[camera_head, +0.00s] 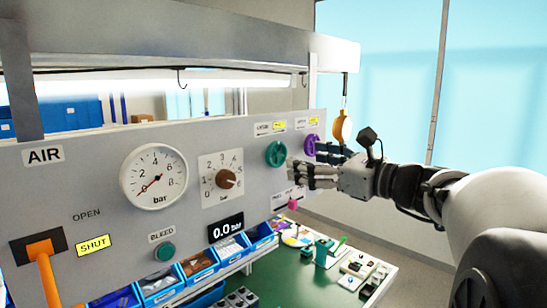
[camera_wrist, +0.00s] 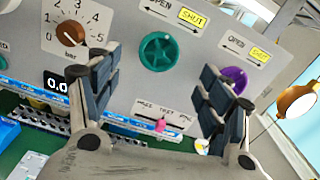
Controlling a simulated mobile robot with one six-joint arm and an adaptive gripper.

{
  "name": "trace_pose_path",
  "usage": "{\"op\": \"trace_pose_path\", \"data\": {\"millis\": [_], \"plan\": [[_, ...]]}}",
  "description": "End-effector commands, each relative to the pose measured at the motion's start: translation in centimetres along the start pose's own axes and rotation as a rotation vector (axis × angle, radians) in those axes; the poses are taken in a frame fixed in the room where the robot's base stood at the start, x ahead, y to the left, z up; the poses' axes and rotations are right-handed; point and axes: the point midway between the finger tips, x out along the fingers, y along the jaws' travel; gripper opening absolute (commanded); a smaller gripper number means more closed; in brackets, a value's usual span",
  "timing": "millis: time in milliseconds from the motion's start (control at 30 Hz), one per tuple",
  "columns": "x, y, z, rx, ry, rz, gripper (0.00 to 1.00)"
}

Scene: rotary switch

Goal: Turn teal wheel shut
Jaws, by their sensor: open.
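The teal wheel (camera_head: 275,153) is a round knob on the grey panel, below a label with a yellow SHUT tag. In the wrist view the teal wheel (camera_wrist: 158,52) shows beyond and between my spread fingers, with its handle bar tilted. My gripper (camera_head: 300,172) is open and empty, close to the panel, just right of and below the teal wheel. In the wrist view my gripper (camera_wrist: 158,85) has one finger on each side of the wheel. I see no contact with the wheel.
A purple wheel (camera_head: 311,145) sits right of the teal one, close to my right finger in the wrist view. A brown dial (camera_head: 226,179) is to the left. A pink slider (camera_head: 293,203) lies below. An orange lamp (camera_head: 343,127) hangs right of the panel.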

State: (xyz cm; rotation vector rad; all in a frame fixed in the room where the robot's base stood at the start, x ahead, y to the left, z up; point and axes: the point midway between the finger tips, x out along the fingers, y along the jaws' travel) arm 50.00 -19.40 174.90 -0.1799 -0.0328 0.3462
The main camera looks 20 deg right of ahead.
Motion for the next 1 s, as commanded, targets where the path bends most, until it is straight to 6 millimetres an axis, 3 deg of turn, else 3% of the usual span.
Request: {"op": "trace_pose_path", "data": {"millis": [100, 267, 800, 900, 1000], "plan": [[-2.2, -0.1, 0.0, 0.0, 0.001, -0.003, 0.72], [-3.7, 0.0, 0.0, 0.001, 0.001, -0.001, 0.72], [-3.9, 0.2, -0.2, -0.001, 0.003, 0.005, 0.72], [-3.3, 1.6, -1.7, -0.025, 0.033, 0.045, 0.72], [-2.0, 5.1, -5.4, -0.091, 0.107, 0.146, 0.72]]}}
